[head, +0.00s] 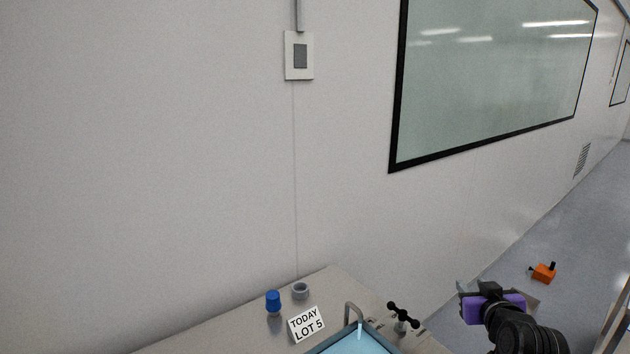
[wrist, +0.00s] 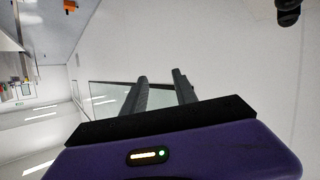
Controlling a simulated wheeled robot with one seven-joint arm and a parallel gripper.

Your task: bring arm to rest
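My gripper (head: 472,290) is at the lower right of the head view, a purple body with grey fingers, to the right of the bench. In the wrist view the two dark fingers of my gripper (wrist: 160,80) stand apart with wall and window showing between them. Nothing is held between them. The fingers touch nothing that I can see.
The bench (head: 225,335) holds a blue-capped container (head: 273,300), a grey ring (head: 300,290), a "TODAY LOT 5" sign (head: 306,324), a light-blue-topped object (head: 355,342) and a black-knobbed handle (head: 402,316). An orange object (head: 543,272) is on the floor. A wall window (head: 490,80) is behind.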

